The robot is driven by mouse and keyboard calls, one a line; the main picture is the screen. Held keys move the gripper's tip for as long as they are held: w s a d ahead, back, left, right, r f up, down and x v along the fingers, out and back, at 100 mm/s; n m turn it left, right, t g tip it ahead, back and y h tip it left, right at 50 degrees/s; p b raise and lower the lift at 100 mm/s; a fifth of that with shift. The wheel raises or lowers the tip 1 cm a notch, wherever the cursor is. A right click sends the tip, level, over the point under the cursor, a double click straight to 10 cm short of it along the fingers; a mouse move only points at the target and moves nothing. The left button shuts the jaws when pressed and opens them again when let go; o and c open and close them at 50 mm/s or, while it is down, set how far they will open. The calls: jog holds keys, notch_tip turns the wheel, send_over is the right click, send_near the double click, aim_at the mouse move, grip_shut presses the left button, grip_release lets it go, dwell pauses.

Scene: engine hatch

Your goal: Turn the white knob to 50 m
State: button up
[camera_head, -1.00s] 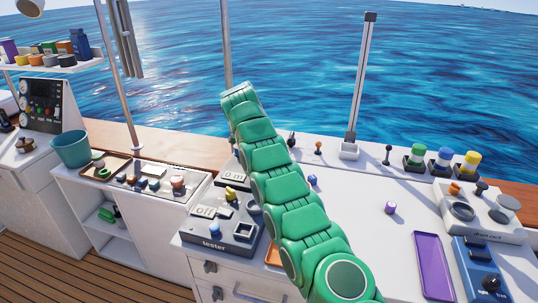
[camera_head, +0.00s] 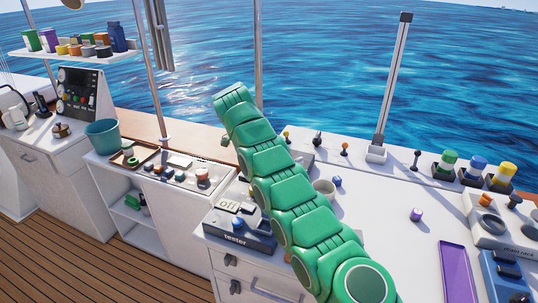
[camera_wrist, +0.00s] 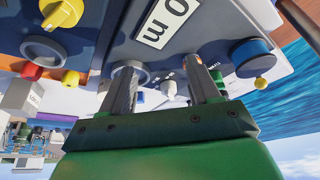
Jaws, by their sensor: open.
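In the wrist view the white knob (camera_wrist: 168,89) is small and sits on the grey panel of the tester, between the two fingers of my gripper (camera_wrist: 161,63). The fingers are apart, one on each side of it, and I see no contact. A display (camera_wrist: 167,20) on the same panel reads "0 m". My green arm covers the rest of the tester there, and hides the white knob and my gripper.
In the wrist view a large blue knob (camera_wrist: 251,56) is right of the fingers. A yellow knob (camera_wrist: 62,12) and a red button (camera_wrist: 31,71) are to the left.

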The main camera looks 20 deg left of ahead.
aim_at(299, 159)
dwell(0.3)
jog(key=w+d+n, duration=0.1)
jog(key=w+n, duration=0.1)
jog(key=w+d+n+y, duration=0.1)
jog(key=d+n, duration=0.1)
jog(key=n, duration=0.1)
jog(key=w+d+r+n, duration=0.1)
jog(key=w+d+n, duration=0.1)
jog(key=shift+w+d+n+y, duration=0.2)
jog(key=shift+w+n+y, duration=0.1)
jog(key=shift+n, duration=0.1)
jog(key=w+d+r+n+y, duration=0.2)
jog(key=d+n+y, duration=0.3)
jog(key=d+n, duration=0.4)
jog(key=shift+n, duration=0.6)
jog(key=shift+a+x, duration=0.2)
jog(key=shift+x, duration=1.9)
jog(key=shift+a+x, duration=0.25)
jog(key=shift+x, duration=1.8)
jog(key=shift+s+r, duration=0.1)
jog(key=shift+s, duration=0.05)
jog(key=c, duration=1)
